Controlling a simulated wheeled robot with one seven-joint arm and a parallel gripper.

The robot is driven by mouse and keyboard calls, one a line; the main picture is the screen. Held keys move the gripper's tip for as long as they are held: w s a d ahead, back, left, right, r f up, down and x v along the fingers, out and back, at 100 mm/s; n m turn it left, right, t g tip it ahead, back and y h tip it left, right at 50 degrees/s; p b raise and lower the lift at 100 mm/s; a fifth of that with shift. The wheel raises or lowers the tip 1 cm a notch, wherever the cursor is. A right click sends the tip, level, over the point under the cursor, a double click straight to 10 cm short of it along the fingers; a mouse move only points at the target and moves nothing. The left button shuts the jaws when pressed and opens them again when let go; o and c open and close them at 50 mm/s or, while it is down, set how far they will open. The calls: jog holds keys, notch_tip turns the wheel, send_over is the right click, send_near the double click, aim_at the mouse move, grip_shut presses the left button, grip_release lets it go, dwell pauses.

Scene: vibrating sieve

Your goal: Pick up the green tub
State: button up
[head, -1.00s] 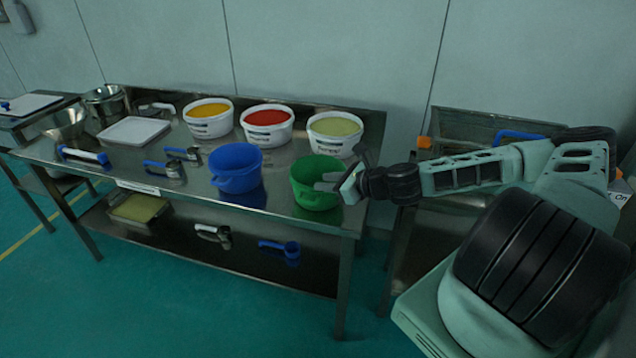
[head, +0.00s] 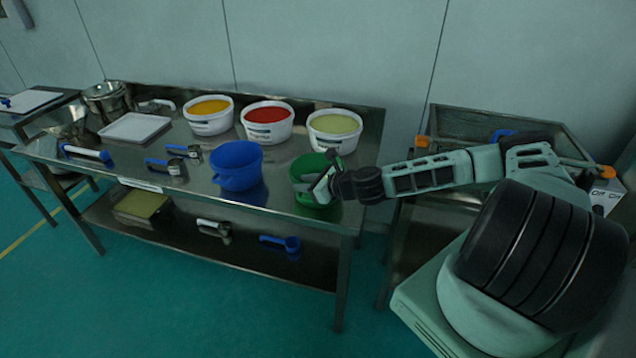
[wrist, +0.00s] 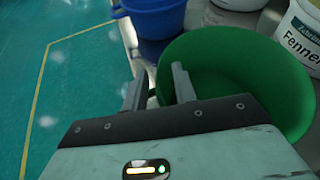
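The green tub (head: 306,168) stands open and upright near the front right edge of the steel table; it looks empty. In the wrist view the tub (wrist: 240,62) fills the right side. My gripper (head: 316,184) is at the tub, in front of part of it in the head view. In the wrist view my gripper (wrist: 158,88) is open, with its fingers apart on either side of the tub's near-left rim. One finger is outside the wall and the other is over the inside. Whether either touches the wall, I cannot tell.
A blue tub (head: 236,166) stands just left of the green one. White tubs with yellow (head: 210,125), red (head: 267,136) and pale green (head: 334,142) contents stand behind. Scoops and a white tray (head: 134,127) lie further left. A steel-framed machine (head: 470,122) is at right.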

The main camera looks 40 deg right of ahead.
grip_shut()
dwell(1.3)
